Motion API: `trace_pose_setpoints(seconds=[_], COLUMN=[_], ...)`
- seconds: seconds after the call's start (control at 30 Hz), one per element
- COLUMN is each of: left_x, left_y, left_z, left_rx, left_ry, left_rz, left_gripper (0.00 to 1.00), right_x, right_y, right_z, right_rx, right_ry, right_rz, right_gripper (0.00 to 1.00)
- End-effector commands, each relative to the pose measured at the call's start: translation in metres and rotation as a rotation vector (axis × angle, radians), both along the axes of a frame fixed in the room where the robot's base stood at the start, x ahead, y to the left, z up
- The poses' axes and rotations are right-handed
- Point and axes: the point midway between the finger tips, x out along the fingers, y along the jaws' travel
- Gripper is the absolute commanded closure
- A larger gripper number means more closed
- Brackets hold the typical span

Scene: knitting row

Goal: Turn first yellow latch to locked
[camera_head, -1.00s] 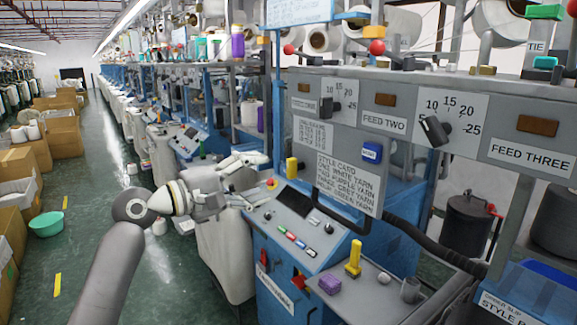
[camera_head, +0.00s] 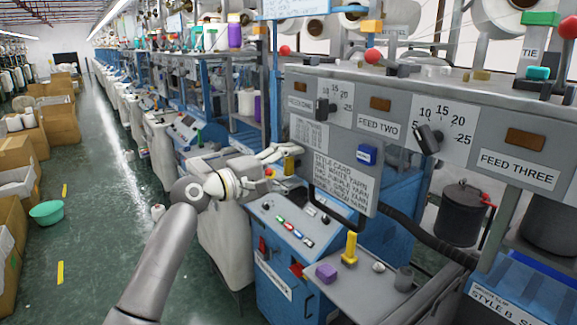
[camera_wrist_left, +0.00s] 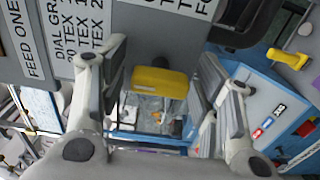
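The first yellow latch (camera_head: 289,165) is a small yellow block beside the lower left of the grey feed panel. It also shows in the left wrist view (camera_wrist_left: 160,82), lying across the picture on a short dark stem. My left gripper (camera_head: 281,159) is at the latch, with one finger on each side of it. In the left wrist view the fingers are spread with gaps to the latch, so they seem not to touch it. Part of the latch is hidden by the fingers in the head view. My right gripper is not in view.
A second yellow latch-like piece (camera_head: 350,250) stands upright on the grey shelf, near a purple block (camera_head: 326,272). A blue console with buttons (camera_head: 290,225) lies below the gripper. The style card (camera_head: 343,183) and a black hose (camera_head: 430,238) are close to the right.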

Motion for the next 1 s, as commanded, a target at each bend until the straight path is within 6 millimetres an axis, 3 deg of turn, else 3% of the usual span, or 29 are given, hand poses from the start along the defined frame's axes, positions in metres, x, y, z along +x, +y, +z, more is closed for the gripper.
trace_pose_setpoints(seconds=[0.03, 0.3, 0.67, 1.0], left_x=[0.000, 0.000, 0.000, 0.000], left_y=[0.000, 0.000, 0.000, 0.000], left_z=[0.000, 0.000, -0.003, -0.006], left_rx=[0.000, 0.000, 0.046, 0.205], left_ry=[0.000, 0.000, -0.063, -0.281], left_rz=[0.000, 0.000, 0.000, 0.000], left_gripper=[0.53, 0.84, 0.84, 0.84], right_x=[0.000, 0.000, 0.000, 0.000], right_y=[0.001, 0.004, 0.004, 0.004], right_z=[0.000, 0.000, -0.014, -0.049], right_rx=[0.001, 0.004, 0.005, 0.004], right_ry=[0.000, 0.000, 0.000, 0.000], right_rz=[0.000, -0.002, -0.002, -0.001], right_gripper=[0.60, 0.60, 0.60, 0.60])
